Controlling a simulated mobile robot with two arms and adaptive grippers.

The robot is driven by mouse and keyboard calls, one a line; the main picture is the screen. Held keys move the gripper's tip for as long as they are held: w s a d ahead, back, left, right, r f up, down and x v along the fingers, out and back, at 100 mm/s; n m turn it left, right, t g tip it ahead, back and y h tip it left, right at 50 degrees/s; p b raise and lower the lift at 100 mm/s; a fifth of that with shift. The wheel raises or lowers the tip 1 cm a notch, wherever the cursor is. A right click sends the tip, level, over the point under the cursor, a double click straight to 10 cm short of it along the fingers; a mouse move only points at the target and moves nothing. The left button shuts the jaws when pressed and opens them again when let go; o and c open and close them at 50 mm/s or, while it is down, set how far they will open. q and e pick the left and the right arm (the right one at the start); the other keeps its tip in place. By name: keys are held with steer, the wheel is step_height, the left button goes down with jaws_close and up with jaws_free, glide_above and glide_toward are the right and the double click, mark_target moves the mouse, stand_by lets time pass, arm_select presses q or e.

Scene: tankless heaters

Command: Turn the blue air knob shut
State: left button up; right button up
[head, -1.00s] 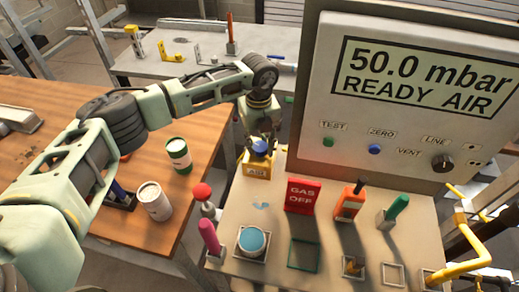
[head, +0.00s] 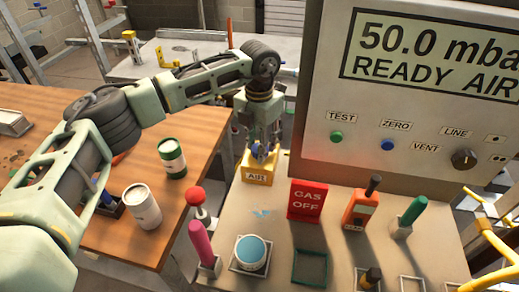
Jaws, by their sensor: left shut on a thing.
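The blue air knob (head: 259,154) sits on top of a yellow block labelled AIR (head: 257,176), at the back left of the grey bench top. My left gripper (head: 262,147) reaches down over it from above, shut on the knob with its fingers around it. The fingers cover much of the knob, so its turn angle is hard to tell. My right gripper is not in view.
A panel (head: 420,90) reading "50.0 mb" and "READY AIR" stands at the right. A red GAS OFF sign (head: 307,201), an orange device (head: 360,208) and red (head: 197,199), pink (head: 202,243) and green (head: 410,212) handles stand nearby. Two cans are on the wooden table (head: 100,235).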

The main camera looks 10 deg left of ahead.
arm_select(q)
steer(key=shift+a+f+m+b, duration=0.15)
steer(key=shift+m+b, duration=0.45)
steer(key=shift+m, duration=0.7)
steer(key=shift+w, duration=0.1)
steer(key=o, duration=1.1)
steer(key=shift+a, duration=0.1)
steer(key=shift+r, duration=0.2)
steer(key=shift+r, duration=0.55)
step_height(320, 180, up, 11)
steer(key=shift+f, duration=0.1)
